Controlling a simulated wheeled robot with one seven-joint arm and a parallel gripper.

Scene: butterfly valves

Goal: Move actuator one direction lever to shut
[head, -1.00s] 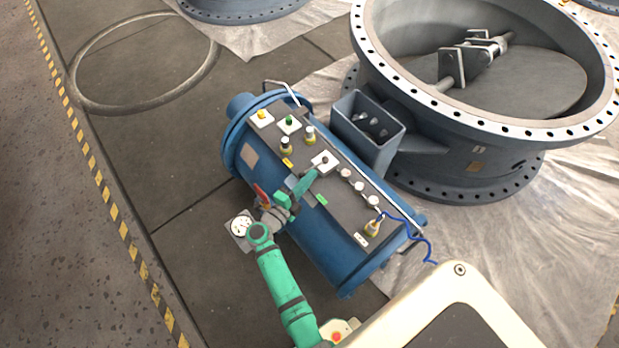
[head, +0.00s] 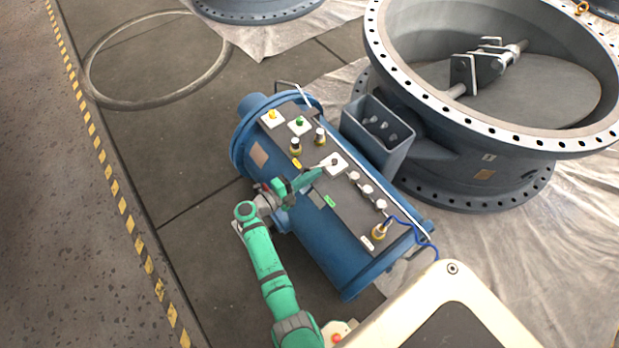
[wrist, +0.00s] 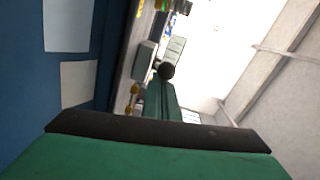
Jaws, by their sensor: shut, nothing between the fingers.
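The actuator is a blue horizontal cylinder (head: 325,240) with a dark control panel on top. On the panel, a white square plate carries a small dark knob (head: 335,161), which looks like the direction lever; its setting is too small to read. My gripper (head: 318,172) is shut and empty, with its green fingers low over the panel, pointing at this plate from the left. In the wrist view, the closed green fingers (wrist: 163,98) reach toward a dark round knob (wrist: 166,70). I cannot tell whether they touch it.
Yellow (head: 272,116) and green (head: 299,122) buttons and small brass-based switches stand on the panel's far end. Several white round knobs (head: 367,190) and a blue cable (head: 415,228) lie nearer. A grey box (head: 378,135) and a large valve ring (head: 480,120) stand behind right.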

